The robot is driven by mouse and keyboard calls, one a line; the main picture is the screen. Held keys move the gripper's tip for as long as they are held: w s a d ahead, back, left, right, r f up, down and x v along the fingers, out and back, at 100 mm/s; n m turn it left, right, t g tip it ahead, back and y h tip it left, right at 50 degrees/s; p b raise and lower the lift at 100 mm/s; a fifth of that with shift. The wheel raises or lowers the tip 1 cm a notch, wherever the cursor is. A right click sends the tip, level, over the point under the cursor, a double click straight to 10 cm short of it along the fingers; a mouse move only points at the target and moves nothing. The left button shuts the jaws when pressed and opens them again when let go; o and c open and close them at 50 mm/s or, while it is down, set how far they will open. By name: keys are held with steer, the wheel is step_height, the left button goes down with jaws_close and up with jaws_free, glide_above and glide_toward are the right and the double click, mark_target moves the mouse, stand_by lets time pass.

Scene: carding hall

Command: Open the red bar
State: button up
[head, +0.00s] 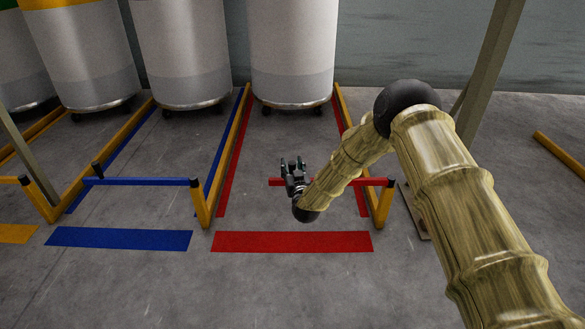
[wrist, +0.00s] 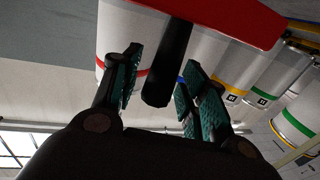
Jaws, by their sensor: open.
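The red bar (head: 372,182) lies level across the front of the red-marked lane. Its right end meets a black-capped yellow post, and its left end stops short of the left yellow rail. My forearm and gripper hide part of its middle. In the wrist view the red bar (wrist: 228,20) crosses the upper right, and a black peg-like handle (wrist: 168,62) projects from it. My gripper (head: 292,164) is at the bar's left part. In the wrist view my gripper (wrist: 162,60) is open, its green-padded fingers on either side of the handle; I cannot tell if they touch it.
A white-grey can (head: 292,55) stands at the back of the red lane. A blue bar (head: 140,182) crosses the lane to the left. Yellow rails (head: 232,140) edge the lanes. A slanted post (head: 487,75) stands right. The floor before the red strip (head: 292,242) is clear.

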jaws_close()
steer(key=shift+s, duration=0.1)
